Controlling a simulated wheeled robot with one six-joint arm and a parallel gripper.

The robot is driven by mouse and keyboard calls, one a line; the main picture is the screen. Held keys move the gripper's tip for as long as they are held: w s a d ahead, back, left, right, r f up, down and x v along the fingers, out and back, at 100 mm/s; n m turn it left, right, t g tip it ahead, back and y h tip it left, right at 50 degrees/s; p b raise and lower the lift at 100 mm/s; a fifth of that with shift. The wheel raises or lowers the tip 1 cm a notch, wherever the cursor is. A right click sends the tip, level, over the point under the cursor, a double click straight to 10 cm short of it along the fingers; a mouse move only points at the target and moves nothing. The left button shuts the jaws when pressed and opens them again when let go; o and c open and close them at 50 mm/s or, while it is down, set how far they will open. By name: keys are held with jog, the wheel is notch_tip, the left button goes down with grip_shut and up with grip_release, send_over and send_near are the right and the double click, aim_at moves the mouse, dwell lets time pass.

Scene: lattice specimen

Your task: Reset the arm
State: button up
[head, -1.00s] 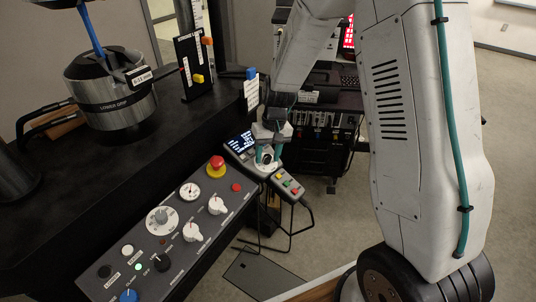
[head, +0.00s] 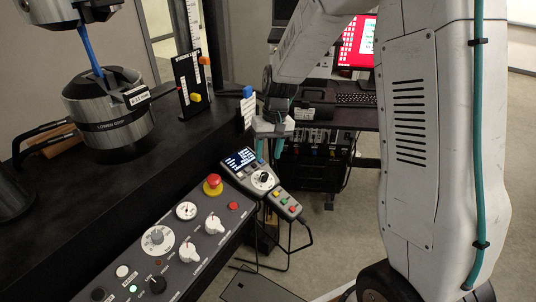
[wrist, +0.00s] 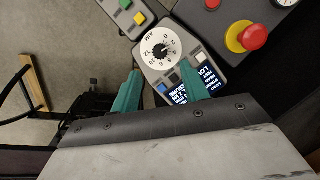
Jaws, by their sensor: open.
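My gripper (head: 265,150) hangs from my white arm in the head view, with two teal fingers apart and nothing between them. It is above and just behind the small handheld controller (head: 252,170), which has a lit screen and a dial. In the wrist view the teal fingers of my gripper (wrist: 160,92) show spread apart. The controller's dial (wrist: 158,50) lies beyond the fingertips, and its screen is partly hidden by the right finger. I cannot tell from the wrist view how far the fingers are from the controller.
A grey control panel (head: 165,245) with knobs and a red emergency button (head: 213,184) stands in front. A metal lower grip (head: 108,115) holds a blue rod (head: 90,50) at left. A small button box (head: 285,205) sits beside the controller. A desk with a red-lit monitor (head: 358,40) is behind.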

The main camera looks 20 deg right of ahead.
dwell(0.4)
jog(key=s+r, duration=0.6)
jog(key=s, duration=0.4)
jog(key=s+d+r+t+h, duration=0.1)
jog(key=s+r, duration=0.5)
jog(key=s, duration=0.4)
jog(key=s+r+t+h, duration=0.1)
jog(key=s+r, duration=0.5)
jog(key=s, duration=0.4)
jog(key=shift+s+d+n, duration=0.2)
jog(key=shift+s+n, duration=0.1)
jog(key=shift+s, duration=0.05)
jog(key=shift+r, duration=0.1)
